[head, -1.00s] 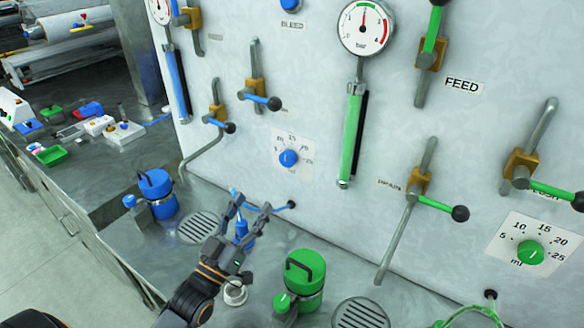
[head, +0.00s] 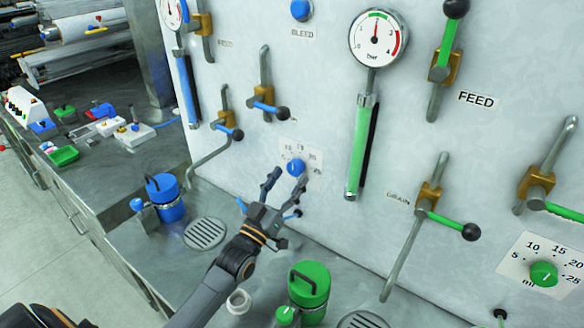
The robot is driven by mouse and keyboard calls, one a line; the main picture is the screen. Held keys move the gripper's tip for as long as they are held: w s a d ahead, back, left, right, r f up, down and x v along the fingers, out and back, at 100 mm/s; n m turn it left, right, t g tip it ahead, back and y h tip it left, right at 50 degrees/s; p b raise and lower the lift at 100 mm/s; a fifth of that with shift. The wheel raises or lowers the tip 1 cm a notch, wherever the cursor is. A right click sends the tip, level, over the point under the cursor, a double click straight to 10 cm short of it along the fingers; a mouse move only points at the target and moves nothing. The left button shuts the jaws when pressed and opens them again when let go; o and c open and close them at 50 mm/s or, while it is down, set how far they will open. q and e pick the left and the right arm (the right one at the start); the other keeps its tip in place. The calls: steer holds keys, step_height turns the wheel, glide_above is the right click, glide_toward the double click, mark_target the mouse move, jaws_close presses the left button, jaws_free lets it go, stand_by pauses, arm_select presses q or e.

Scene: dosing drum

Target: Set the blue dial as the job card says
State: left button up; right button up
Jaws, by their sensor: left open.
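The blue dial (head: 296,168) sits on a white scale plate (head: 309,153) low on the grey panel. Its scale numbers are small and partly hidden by my gripper, so I cannot read the setting surely. My left gripper (head: 270,184) is open, its fingers pointing up at the panel just below and left of the dial. I cannot tell whether a fingertip touches it. My right gripper is not in view. No job card can be made out.
A green dial (head: 544,274) is at the right. Blue-handled (head: 264,107) and green-handled valves (head: 454,225) stick out from the panel. A blue canister (head: 166,197) and a green canister (head: 309,290) stand on the counter, with a drain grate (head: 205,233) between them.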

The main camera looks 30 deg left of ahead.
arm_select(q)
steer(key=shift+x, duration=0.9)
steer(key=shift+w, duration=0.15)
steer(key=shift+r, duration=0.1)
steer(key=c, duration=1.2)
